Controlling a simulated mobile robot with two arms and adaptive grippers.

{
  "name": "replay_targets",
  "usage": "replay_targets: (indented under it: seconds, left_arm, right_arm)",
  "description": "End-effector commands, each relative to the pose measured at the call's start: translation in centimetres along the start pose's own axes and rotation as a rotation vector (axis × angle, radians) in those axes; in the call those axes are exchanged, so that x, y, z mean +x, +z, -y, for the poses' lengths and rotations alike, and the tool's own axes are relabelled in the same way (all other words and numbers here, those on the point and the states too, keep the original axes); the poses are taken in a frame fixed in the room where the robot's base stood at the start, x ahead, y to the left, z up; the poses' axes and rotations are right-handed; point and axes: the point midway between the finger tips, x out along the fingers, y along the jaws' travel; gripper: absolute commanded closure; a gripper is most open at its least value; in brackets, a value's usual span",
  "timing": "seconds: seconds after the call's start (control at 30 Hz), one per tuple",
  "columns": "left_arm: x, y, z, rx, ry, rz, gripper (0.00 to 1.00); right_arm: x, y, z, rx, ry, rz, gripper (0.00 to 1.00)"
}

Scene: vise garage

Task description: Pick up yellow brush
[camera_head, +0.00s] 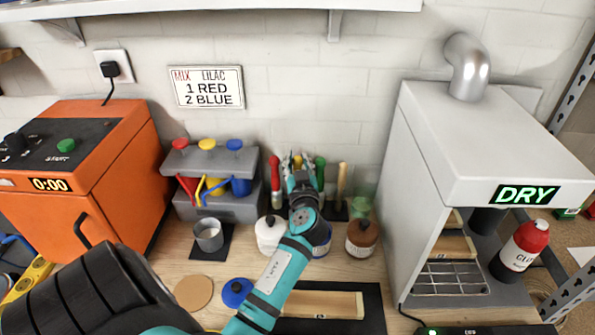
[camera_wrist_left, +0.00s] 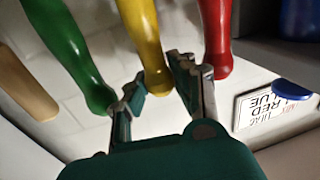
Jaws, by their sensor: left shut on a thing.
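The yellow brush (camera_wrist_left: 143,40) shows its yellow handle between the fingers of my left gripper (camera_wrist_left: 160,85) in the left wrist view. The fingers are closed against the handle's rounded end. In the head view, my left gripper (camera_head: 299,170) is at the brush row by the back wall and mostly hides the yellow brush. A red brush (camera_wrist_left: 214,35) and a green brush (camera_wrist_left: 68,45) stand on either side of it, close to the fingers. The brush's lower end is hidden. My right gripper is not in view.
A wooden-handled brush (camera_head: 341,180) stands right of the green one. A white jar (camera_head: 270,236) and a brown jar (camera_head: 361,240) stand in front. A grey dispenser (camera_head: 215,200) is left, the white drying cabinet (camera_head: 480,130) right.

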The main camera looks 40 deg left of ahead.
Motion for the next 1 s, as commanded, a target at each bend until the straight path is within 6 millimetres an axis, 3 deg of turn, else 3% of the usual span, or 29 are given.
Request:
replay_targets:
  seconds: [0.13,0.27,0.5,0.7,1.0]
  left_arm:
    - [0.0,0.1,0.0,0.001,-0.001,0.004,1.00]
    - [0.0,-1.1,0.0,-0.003,-0.002,0.002,1.00]
    - [0.0,-6.0,-0.2,-0.007,-0.001,-0.002,1.00]
    - [0.0,-9.0,-0.3,-0.002,-0.001,-0.001,1.00]
    - [0.0,-9.9,-0.3,0.001,0.000,0.002,1.00]
  right_arm:
    - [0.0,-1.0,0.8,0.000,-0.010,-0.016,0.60]
    - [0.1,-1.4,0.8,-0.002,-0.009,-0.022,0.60]
    - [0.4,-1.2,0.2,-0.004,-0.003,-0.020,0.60]
    - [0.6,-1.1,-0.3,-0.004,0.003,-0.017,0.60]
    - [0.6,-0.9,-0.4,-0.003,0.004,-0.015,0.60]
